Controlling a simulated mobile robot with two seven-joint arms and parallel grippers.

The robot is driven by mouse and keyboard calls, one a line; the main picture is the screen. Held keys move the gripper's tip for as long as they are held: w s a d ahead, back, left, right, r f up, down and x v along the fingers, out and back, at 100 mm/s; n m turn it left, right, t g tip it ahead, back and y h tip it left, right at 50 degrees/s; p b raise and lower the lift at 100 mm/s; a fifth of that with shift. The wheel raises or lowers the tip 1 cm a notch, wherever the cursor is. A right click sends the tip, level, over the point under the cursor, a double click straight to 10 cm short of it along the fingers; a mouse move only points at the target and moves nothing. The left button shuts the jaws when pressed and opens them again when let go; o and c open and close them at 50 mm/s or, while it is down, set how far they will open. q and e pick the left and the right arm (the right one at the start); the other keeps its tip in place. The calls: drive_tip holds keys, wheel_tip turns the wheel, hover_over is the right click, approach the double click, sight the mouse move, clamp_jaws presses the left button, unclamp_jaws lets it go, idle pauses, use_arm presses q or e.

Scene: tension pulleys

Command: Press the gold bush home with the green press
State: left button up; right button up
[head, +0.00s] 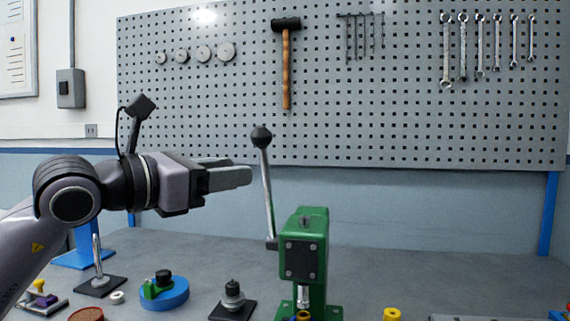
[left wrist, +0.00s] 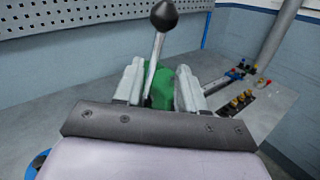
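The green press (head: 304,257) stands on the bench, right of centre in the head view. Its lever (head: 267,190) stands nearly upright on the press's left side, topped by a black ball knob (head: 261,138). A gold piece (head: 303,317), likely the bush, shows under the ram at the bottom edge, mostly cut off; how deep it sits cannot be seen. My left gripper (head: 246,175) is level, its fingertips just left of the lever. In the left wrist view its fingers (left wrist: 160,85) are apart and empty, with the lever and knob (left wrist: 164,15) ahead between them. My right gripper is not in view.
Left of the press are a black-based post fixture (head: 232,300), a blue round fixture (head: 164,292) and a rod stand (head: 98,270). A yellow piece (head: 391,314) lies to the right. A pegboard (head: 360,120) with tools is behind. The bench behind the press is clear.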

sight(264, 176)
use_arm(q)
drive_tip(key=p+x, duration=0.1)
drive_tip(key=x, duration=0.3)
drive_tip(key=p+x, duration=0.1)
drive_tip(key=x, duration=0.3)
drive_tip(key=shift+w+a+r, duration=0.15)
drive_tip(key=shift+a+r, duration=0.05)
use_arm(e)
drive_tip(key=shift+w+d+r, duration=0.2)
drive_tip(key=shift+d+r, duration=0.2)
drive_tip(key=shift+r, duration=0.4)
use_arm(q)
clamp_jaws()
